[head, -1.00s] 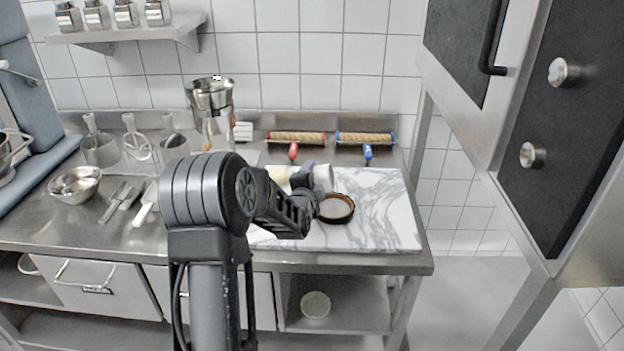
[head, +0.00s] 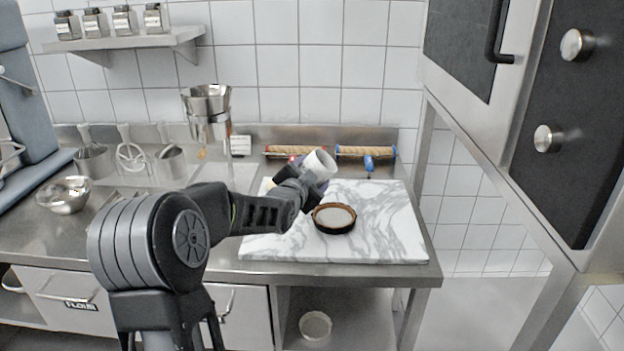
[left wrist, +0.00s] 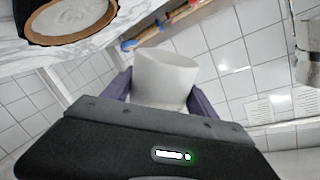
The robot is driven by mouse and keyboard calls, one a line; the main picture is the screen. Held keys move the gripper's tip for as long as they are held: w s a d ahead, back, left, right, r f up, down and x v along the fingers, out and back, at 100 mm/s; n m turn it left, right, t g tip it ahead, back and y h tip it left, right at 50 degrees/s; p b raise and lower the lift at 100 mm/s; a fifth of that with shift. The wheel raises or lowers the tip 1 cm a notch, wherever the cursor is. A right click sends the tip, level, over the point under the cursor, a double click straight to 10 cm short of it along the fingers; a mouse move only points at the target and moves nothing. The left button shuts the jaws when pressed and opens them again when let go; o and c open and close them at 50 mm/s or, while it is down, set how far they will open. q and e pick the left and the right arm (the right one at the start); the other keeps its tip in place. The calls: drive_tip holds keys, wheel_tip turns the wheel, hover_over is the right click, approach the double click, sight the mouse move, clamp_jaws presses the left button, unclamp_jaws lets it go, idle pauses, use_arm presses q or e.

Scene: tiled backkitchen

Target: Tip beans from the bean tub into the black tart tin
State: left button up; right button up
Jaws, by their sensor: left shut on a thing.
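The white bean tub (head: 320,163) is held in the air above the marble board, leaning, with its mouth towards the upper right. My left gripper (head: 312,184) is shut on it. In the left wrist view the tub (left wrist: 165,78) sits between the purple fingers (left wrist: 160,98); the beans inside cannot be made out. The black tart tin (head: 319,223) rests on the board, just below and to the right of the gripper, with a brown crust and a pale round middle. It also shows at the upper left of the left wrist view (left wrist: 32,35). My right gripper is out of view.
The marble board (head: 385,235) is clear right of the tin. Two rolling pins (head: 366,152) lie along the back. A metal funnel on a stand (head: 207,105) and steel bowl (head: 65,195) stand left. A tall oven-like unit (head: 540,120) is at right.

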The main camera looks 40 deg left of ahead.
sight(308, 167)
use_arm(q)
drive_tip(key=n+b, duration=0.2)
drive_tip(key=b, duration=0.1)
drive_tip(key=shift+r+t, duration=0.35)
drive_tip(key=shift+t, duration=0.05)
drive_tip(key=n, duration=0.1)
drive_tip(key=r+n+b, duration=0.1)
drive_tip(key=n+t+b, duration=0.1)
drive_tip(key=n, duration=0.1)
drive_tip(key=shift+r, duration=0.3)
drive_tip(key=shift+r+n, duration=0.25)
drive_tip(key=shift+n, duration=0.25)
drive_tip(key=shift+r, duration=0.15)
